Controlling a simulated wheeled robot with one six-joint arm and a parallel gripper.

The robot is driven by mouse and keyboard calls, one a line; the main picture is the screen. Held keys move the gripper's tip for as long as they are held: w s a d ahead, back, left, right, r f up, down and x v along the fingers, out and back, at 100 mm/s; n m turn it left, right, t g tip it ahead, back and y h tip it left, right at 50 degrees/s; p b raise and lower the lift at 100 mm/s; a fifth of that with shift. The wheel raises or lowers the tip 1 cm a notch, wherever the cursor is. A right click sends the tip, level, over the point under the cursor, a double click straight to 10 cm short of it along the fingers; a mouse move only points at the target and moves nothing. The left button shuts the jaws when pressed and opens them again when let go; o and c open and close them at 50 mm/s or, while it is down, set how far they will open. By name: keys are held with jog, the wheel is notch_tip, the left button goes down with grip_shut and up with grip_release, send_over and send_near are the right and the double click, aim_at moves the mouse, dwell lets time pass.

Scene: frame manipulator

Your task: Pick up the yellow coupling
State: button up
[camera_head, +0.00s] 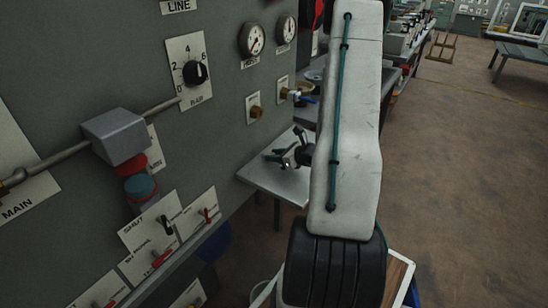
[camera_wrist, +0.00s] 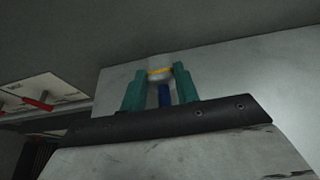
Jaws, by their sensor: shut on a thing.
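In the wrist view, the two teal fingers of my gripper (camera_wrist: 160,82) point up over a pale grey metal surface. Between their tips is a small whitish piece with a yellow band, the yellow coupling (camera_wrist: 160,72). A blue rod-like part (camera_wrist: 165,96) shows between the fingers below it. My gripper is shut on the coupling. In the head view, my gripper (camera_head: 274,156) is small and dark beside my white arm, above a grey metal shelf (camera_head: 281,184). The coupling cannot be made out there.
A grey panel with gauges (camera_head: 252,39), a knob (camera_head: 195,73) and switches stands at left. Brown floor (camera_head: 455,180) at right is open.

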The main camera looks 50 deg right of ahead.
jog(key=shift+r, duration=0.4)
jog(key=shift+s+d+r, duration=0.15)
jog(key=shift+s+r, duration=0.1)
jog(key=shift+r, duration=0.4)
jog(key=shift+s+d+r, duration=0.15)
jog(key=shift+s+r, duration=0.05)
jog(key=shift+r, duration=0.4)
jog(key=s+d, duration=0.2)
jog(key=s, duration=0.2)
jog(key=s+d+r, duration=0.1)
jog(key=s+d, duration=0.1)
jog(key=s, duration=0.3)
jog(key=s+d, duration=0.2)
jog(key=s, duration=0.2)
jog(key=shift+s+d+r, duration=0.15)
jog(key=shift+s+d, duration=0.05)
jog(key=shift+d, duration=0.2)
jog(key=w+a+r, duration=0.3)
jog(key=w+r, duration=0.1)
jog(key=r, duration=0.2)
jog(key=w+a+r, duration=0.3)
jog(key=a+r, duration=0.1)
jog(key=r, duration=0.2)
jog(key=shift+w+r, duration=0.15)
jog(key=shift+w, duration=0.25)
jog(key=shift+w, duration=0.15)
jog(key=shift+w+a, duration=0.2)
jog(key=shift+w, duration=2.55)
